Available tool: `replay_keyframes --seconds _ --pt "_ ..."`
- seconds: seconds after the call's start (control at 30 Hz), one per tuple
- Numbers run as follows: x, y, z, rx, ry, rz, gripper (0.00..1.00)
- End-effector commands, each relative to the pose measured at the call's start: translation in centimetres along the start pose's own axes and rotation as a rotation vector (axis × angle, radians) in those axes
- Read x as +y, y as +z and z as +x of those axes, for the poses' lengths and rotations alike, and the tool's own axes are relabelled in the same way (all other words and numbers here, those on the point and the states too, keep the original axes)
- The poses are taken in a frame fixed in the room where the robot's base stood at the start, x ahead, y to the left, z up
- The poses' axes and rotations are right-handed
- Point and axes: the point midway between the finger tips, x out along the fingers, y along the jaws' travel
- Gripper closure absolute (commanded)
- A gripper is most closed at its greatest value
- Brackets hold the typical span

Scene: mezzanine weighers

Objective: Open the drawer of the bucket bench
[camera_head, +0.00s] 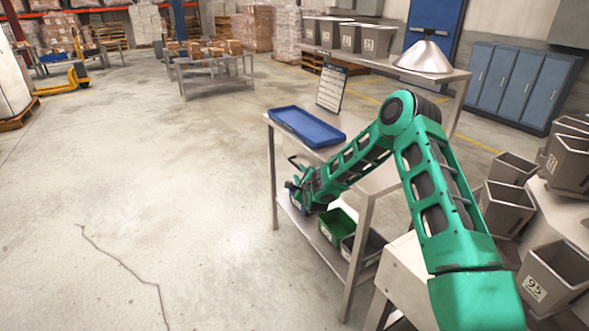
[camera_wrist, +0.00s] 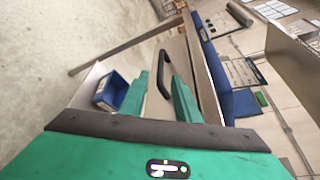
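The steel bench (camera_head: 363,213) at centre right in the head view has a blue tray on top and a lower shelf. My gripper (camera_head: 295,187) is at its left side, below the top. In the wrist view a black curved handle (camera_wrist: 162,62) stands on a pale drawer front (camera_wrist: 182,68). My gripper there (camera_wrist: 160,88) is open, its green fingers apart, with the handle's near end between or just beyond their tips. I cannot tell whether they touch. The drawer appears shut, but its edges are mostly hidden.
The blue tray (camera_head: 305,126) lies on the bench top beside an upright printed board (camera_head: 331,88). A green bin (camera_head: 336,228) stands on the lower shelf. Grey buckets (camera_head: 553,275) stand at the right.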

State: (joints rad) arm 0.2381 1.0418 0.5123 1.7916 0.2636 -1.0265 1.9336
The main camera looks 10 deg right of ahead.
Motion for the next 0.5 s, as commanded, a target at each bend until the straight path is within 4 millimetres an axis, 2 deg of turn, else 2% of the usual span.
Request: replay_keyframes --seconds 0.5 --pt "0.0 0.1 8.1 -0.001 0.001 -0.003 0.70"
